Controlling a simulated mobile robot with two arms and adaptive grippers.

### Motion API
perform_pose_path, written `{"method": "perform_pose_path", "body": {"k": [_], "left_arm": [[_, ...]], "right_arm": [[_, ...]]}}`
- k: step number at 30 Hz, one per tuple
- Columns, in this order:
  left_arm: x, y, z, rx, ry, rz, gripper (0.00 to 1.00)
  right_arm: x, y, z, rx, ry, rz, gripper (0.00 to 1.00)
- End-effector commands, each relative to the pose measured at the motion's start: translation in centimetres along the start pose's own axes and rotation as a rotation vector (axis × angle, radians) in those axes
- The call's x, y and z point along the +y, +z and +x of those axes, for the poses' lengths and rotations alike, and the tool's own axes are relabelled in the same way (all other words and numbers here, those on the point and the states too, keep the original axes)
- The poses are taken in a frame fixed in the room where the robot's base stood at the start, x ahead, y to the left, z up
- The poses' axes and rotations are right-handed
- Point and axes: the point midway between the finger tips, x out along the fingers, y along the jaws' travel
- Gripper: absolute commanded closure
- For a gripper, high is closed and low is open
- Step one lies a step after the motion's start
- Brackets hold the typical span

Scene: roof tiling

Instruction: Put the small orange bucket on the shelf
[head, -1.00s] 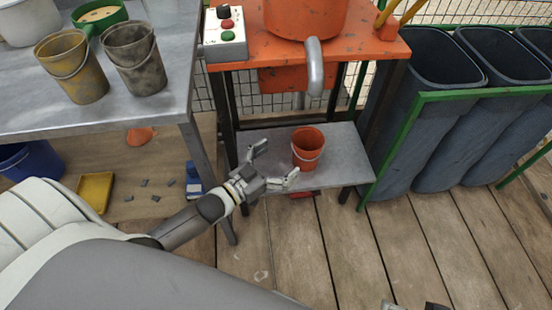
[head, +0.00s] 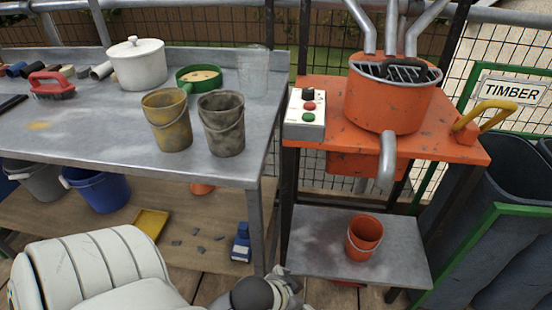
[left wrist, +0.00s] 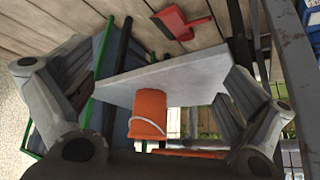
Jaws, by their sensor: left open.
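The small orange bucket (head: 364,237) stands upright on the grey lower shelf (head: 315,245) of the orange stand. The left wrist view also shows the bucket (left wrist: 148,115) on the shelf (left wrist: 165,82), with its pale handle hanging down its side. My left gripper (head: 287,284) is at the bottom edge of the head view, partly cut off, to the left of the bucket and in front of the shelf. In the left wrist view the left gripper (left wrist: 155,98) is open and empty, its fingers spread wide with the bucket framed between them. My right gripper is out of view.
Above the shelf is an orange machine (head: 390,95) with a grey spout (head: 387,160) and a button box (head: 305,113). A metal table (head: 85,145) holds yellow and dark buckets. Dark bins (head: 510,200) stand right. A red dustpan (left wrist: 183,22) lies on the floor.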

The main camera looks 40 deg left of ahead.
Motion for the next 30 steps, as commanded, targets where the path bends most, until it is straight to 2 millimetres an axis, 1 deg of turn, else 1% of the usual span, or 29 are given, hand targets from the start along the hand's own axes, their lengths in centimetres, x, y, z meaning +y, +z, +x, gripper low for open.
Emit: {"method": "perform_pose_path", "body": {"k": [1, 3, 6, 9, 12, 26, 30], "left_arm": [[0.2, 1.1, -1.2, -0.056, 0.000, -0.008, 0.00], [0.3, 2.5, -2.5, -0.129, -0.001, -0.010, 0.00], [0.5, 4.0, -4.0, -0.203, 0.002, -0.014, 0.00], [0.6, 4.8, -4.8, -0.244, 0.004, -0.015, 0.00], [0.7, 5.1, -5.0, -0.258, 0.005, -0.015, 0.00], [0.7, 5.1, -5.0, -0.257, 0.005, -0.015, 0.00], [0.7, 5.1, -4.5, -0.264, 0.006, -0.014, 0.00]], "right_arm": [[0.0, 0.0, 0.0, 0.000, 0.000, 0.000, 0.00], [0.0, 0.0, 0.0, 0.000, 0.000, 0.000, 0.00], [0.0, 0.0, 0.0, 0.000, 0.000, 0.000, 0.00], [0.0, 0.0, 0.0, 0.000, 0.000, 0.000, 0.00], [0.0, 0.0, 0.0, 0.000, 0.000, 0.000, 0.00], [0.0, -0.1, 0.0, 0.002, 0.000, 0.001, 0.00], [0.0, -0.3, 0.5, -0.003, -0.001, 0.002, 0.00]]}}
